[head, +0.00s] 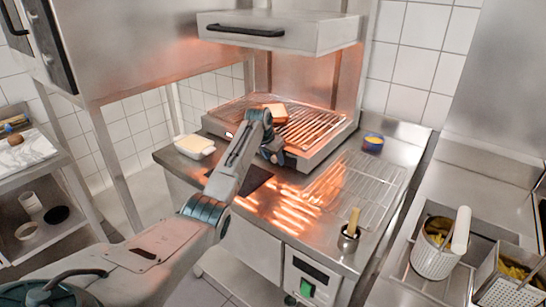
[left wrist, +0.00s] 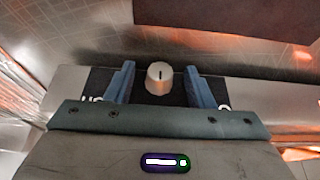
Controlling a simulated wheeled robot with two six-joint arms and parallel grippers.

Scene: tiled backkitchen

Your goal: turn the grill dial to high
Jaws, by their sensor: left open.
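The grill (head: 318,128) stands on the steel counter under a glowing heater hood (head: 285,32). My left gripper (head: 272,152) is at the grill's front edge and hides the dial in the head view. In the left wrist view, the pale, round grill dial (left wrist: 159,79) sits on a black panel (left wrist: 98,84) with partly hidden white lettering. Its dark pointer line points up in that picture. My open left gripper (left wrist: 160,70) has one blue finger on each side of the dial, with gaps on both sides. My right gripper is not in view.
A toasted piece (head: 276,110) lies on the grill. A white dish (head: 194,146) stands left of it, and a small blue bowl (head: 373,143) right. Fryer baskets (head: 435,258) stand right.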

